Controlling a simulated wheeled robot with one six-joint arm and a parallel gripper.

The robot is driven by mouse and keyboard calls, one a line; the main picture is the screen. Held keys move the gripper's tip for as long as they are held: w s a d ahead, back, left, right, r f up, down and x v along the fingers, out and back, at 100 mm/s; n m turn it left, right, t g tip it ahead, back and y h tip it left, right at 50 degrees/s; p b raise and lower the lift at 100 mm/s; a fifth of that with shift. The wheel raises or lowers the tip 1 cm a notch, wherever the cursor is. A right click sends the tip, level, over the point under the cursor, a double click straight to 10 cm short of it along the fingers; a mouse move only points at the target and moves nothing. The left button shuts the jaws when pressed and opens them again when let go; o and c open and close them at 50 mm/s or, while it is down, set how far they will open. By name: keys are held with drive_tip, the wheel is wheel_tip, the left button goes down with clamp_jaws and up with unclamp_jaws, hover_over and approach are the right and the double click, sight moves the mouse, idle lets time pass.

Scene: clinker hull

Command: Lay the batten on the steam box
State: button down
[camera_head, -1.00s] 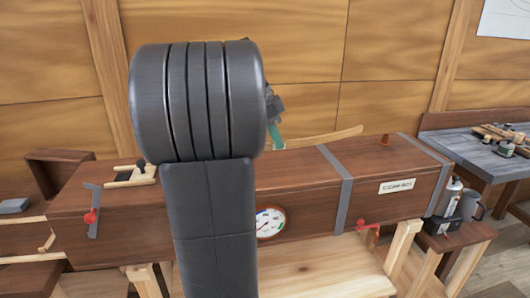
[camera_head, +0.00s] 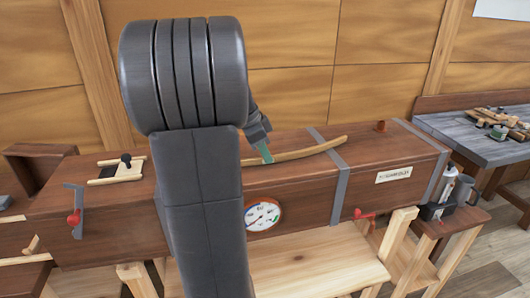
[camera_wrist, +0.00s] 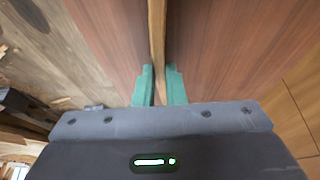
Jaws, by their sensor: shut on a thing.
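The steam box (camera_head: 300,190) is a long dark brown wooden box with grey metal straps, a round gauge and a label on its front. The batten (camera_head: 305,151) is a thin, pale, slightly curved wooden strip. It runs lengthwise over the lid, its right end near a grey strap; I cannot tell whether it touches the lid. My gripper (camera_head: 265,153) has teal fingers shut on the batten near the visible left part. The wrist view shows the batten (camera_wrist: 157,35) between both fingers (camera_wrist: 159,86), with the brown lid below. My arm hides the batten's left end and part of the box.
Red handles (camera_head: 364,214) stick out in front. A flask (camera_head: 450,188) stands beside the right end. A grey-topped bench (camera_head: 470,130) is at far right.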

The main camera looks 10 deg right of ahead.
drive_tip(key=shift+f, duration=0.1)
drive_tip(key=shift+f, duration=0.15)
drive_tip(key=c, duration=1.5)
unclamp_jaws()
drive_tip(key=v, duration=1.2)
drive_tip(key=shift+b, duration=0.3)
